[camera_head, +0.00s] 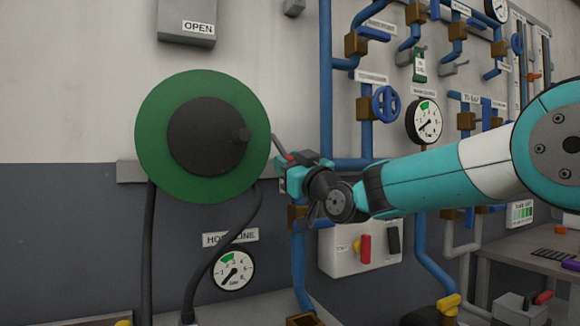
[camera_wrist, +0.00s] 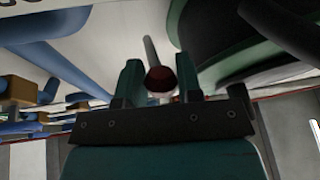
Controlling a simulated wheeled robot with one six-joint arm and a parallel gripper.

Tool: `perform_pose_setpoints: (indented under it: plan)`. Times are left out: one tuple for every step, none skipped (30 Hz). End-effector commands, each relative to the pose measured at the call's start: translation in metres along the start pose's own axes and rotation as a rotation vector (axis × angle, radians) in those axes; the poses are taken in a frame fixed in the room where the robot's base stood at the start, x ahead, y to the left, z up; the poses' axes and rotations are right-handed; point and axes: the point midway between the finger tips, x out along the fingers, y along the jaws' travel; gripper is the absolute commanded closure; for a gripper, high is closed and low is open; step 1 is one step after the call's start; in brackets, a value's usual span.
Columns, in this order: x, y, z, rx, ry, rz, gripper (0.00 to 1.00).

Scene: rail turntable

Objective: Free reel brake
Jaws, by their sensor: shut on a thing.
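The green hose reel (camera_head: 163,93) hangs on the wall with a dark hub (camera_head: 205,140) and a small knob on it. A thin brake lever (camera_head: 278,143), grey with a dark red end, stands out beside the reel's right edge. My gripper (camera_head: 291,166) is at this lever, just right of the reel. In the wrist view, my gripper (camera_wrist: 160,82) has the lever's dark red end (camera_wrist: 161,79) between its two fingers, and is shut on it. The reel (camera_wrist: 235,50) fills the upper right there. The lever's base is not clearly seen.
Blue pipes (camera_head: 327,80) with brown valves run close right of my gripper. A hose line gauge (camera_head: 233,270) and dark hoses (camera_head: 150,250) are below the reel. A white switch box (camera_head: 345,262) with a red handle is below my arm. An OPEN sign (camera_head: 198,27) is above.

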Motion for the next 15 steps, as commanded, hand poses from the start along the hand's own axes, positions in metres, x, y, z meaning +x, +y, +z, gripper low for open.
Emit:
perform_pose_setpoints:
  plan:
    - [-0.0008, -0.0014, 0.0062, 0.002, -0.013, -0.003, 1.00]
    - [-0.0007, -0.0013, 0.0062, 0.002, -0.013, -0.003, 1.00]
    - [-0.0006, -0.0013, 0.0061, 0.002, -0.013, -0.003, 1.00]
    - [-0.0006, -0.0013, 0.0061, 0.002, -0.014, -0.003, 1.00]
    - [-0.0006, -0.0013, 0.0061, 0.002, -0.014, -0.003, 1.00]
    - [-0.0006, -0.0013, 0.0061, 0.002, -0.014, -0.003, 1.00]
    - [-0.0006, -0.0014, 0.0061, 0.002, -0.014, -0.003, 1.00]
    - [-0.0006, -0.0014, 0.0061, 0.002, -0.014, -0.003, 1.00]
    - [-0.0006, -0.0014, 0.0061, 0.002, -0.014, -0.003, 1.00]
    - [-0.0007, -0.0014, 0.0061, 0.002, -0.014, -0.003, 1.00]
    - [-0.0007, -0.0014, 0.0061, 0.002, -0.014, -0.003, 1.00]
    - [-0.0006, -0.0014, 0.0060, 0.002, -0.013, -0.003, 0.58]
    - [-0.0006, -0.0013, 0.0058, 0.002, -0.012, -0.003, 0.51]
    - [-0.0005, -0.0012, 0.0054, 0.002, -0.012, -0.003, 0.44]
    - [-0.0005, -0.0011, 0.0048, 0.002, -0.010, -0.002, 0.42]
